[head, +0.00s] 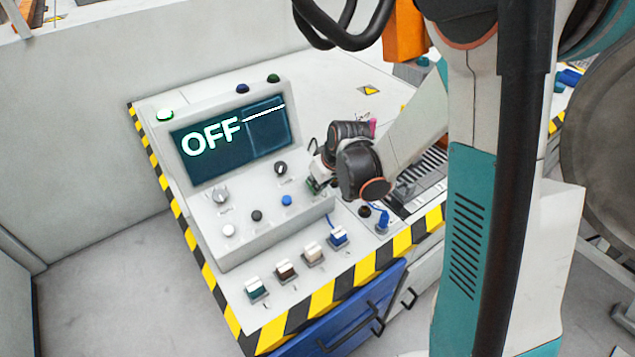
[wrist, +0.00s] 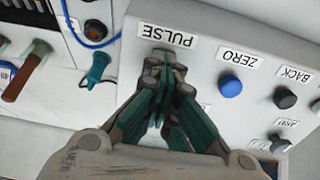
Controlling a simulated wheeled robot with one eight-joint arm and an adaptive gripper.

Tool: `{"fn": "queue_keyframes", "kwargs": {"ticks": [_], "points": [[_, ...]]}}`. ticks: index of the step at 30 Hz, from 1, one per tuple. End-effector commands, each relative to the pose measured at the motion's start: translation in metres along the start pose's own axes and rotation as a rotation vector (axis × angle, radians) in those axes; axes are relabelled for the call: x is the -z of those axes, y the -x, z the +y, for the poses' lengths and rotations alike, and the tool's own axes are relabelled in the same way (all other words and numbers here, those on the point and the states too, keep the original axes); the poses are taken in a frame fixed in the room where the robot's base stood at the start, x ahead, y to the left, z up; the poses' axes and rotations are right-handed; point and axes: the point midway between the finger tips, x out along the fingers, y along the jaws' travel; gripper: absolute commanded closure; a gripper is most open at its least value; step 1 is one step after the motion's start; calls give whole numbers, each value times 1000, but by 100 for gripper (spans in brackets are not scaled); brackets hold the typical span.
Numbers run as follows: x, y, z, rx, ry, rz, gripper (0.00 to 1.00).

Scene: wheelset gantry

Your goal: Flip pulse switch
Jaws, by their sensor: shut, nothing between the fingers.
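The PULSE label (wrist: 166,36) is on the grey control console (head: 240,235), at its right end. My gripper (head: 318,183) is at that end of the console's lower panel. In the wrist view my gripper (wrist: 163,62) has its fingers together and empty, with the tips just below the PULSE label. The pulse switch itself is hidden behind the fingertips, so its position and any contact cannot be told. The console screen (head: 225,133) reads OFF beside a bright line.
A blue ZERO button (wrist: 230,87) and a black BACK button (wrist: 285,97) sit beside the fingers. Coloured switches, one of them blue (head: 338,237), line the front ledge. A blue plug (head: 383,222) stands to the right. A striped edge (head: 360,270) borders the bench.

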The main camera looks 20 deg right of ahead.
Motion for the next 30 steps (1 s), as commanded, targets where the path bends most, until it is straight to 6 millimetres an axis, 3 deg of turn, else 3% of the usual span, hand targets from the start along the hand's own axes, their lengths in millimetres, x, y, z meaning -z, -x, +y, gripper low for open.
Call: {"fn": "queue_keyframes", "kwargs": {"ticks": [30], "points": [[-18, 2, 0, 0, 1, -5, 100]]}}
